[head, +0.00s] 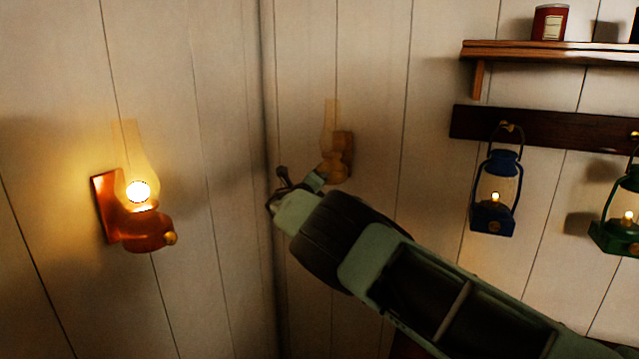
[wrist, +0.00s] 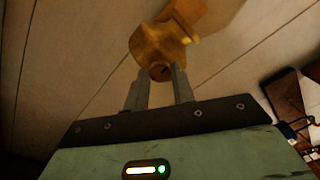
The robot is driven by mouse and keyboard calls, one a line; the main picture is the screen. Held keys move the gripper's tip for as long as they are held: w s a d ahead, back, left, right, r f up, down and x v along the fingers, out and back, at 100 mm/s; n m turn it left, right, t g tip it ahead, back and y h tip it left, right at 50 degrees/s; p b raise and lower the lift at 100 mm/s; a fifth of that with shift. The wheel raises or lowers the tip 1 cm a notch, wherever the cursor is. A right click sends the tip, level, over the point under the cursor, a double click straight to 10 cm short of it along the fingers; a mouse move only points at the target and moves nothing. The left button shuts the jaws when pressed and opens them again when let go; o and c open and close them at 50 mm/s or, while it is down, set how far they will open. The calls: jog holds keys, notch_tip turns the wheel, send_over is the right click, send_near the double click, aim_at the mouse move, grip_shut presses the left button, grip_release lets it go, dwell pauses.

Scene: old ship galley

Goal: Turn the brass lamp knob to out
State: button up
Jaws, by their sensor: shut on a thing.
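The brass lamp (head: 338,165) with a glass chimney is mounted on the wall just right of the corner, and no flame shows in it. In the wrist view the lamp's rounded brass body (wrist: 158,45) is at the top. Its small round knob (wrist: 160,72) faces me, with a dark mark on it. My gripper (wrist: 162,76) has one finger on each side of the knob and is shut on it. In the head view my gripper (head: 300,181) is at the lamp's lower left, and the knob cannot be made out there.
A lit copper-coloured lamp (head: 146,228) hangs on the left wall. A blue lantern (head: 495,195) and a green lantern (head: 620,220), both lit, hang from a dark rail (head: 560,127) at right. Above is a shelf (head: 550,52) with a red tin (head: 550,22).

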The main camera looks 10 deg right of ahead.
jog(key=shift+f, duration=0.25)
jog(key=o, duration=1)
jog(key=shift+s, duration=0.1)
jog(key=shift+r, duration=0.15)
jog(key=shift+a, duration=0.1)
jog(key=b+v, duration=0.7)
jog(key=v, duration=1)
jog(key=shift+b, duration=0.35)
jog(key=shift+s, duration=0.1)
